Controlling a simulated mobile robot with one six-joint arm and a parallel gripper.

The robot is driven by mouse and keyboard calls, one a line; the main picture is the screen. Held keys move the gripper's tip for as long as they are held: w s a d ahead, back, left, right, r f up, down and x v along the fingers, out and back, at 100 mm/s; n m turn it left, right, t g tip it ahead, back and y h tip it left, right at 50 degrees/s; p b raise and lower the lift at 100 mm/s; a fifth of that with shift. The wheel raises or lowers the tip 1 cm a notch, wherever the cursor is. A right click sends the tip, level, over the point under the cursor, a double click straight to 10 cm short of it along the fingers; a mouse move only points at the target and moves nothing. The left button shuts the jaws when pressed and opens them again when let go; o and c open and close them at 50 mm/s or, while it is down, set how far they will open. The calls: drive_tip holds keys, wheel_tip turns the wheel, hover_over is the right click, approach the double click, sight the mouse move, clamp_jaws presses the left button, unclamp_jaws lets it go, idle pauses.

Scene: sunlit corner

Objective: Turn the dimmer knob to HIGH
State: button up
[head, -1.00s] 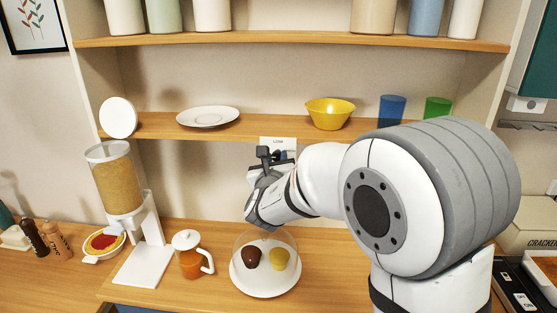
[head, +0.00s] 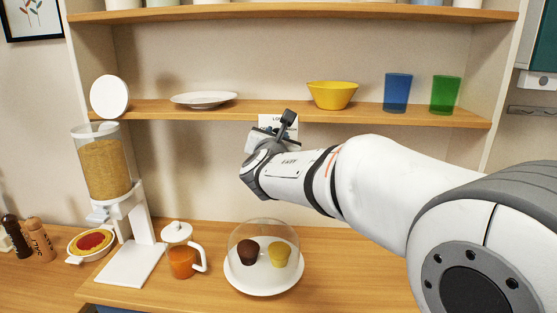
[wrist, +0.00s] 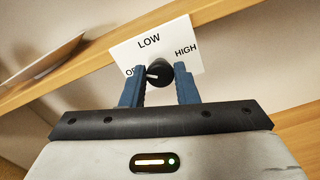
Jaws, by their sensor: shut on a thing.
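The round black dimmer knob (wrist: 161,73) has a white mark pointing left, toward that partly covered label. My gripper (wrist: 160,80) has its blue fingers on either side of the knob, shut on it. In the head view my gripper (head: 266,142) is in front of the plate (head: 268,120) and hides the knob.
A yellow bowl (head: 332,95), blue cup (head: 397,92), green cup (head: 445,95) and white plate (head: 204,99) stand on the middle shelf (head: 150,109).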

drive_tip(key=shift+f+m+b, duration=0.15)
drive_tip(key=shift+m+b, duration=4.7)
drive_tip(key=shift+b, duration=0.15)
drive_tip(key=shift+f+m+b, duration=0.15)
drive_tip(key=shift+m+b, duration=4.75)
drive_tip(key=shift+b, duration=0.15)
drive_tip(key=shift+f+m+b, duration=0.15)
drive_tip(key=shift+m+b, duration=4.7)
drive_tip(key=shift+b, duration=0.15)
drive_tip(key=o, duration=1)
drive_tip(key=shift+r, duration=0.1)
drive_tip(key=s+b, duration=0.1)
drive_tip(key=s, duration=0.6)
drive_tip(key=shift+s+a, duration=0.15)
drive_tip(key=shift+s, duration=0.25)
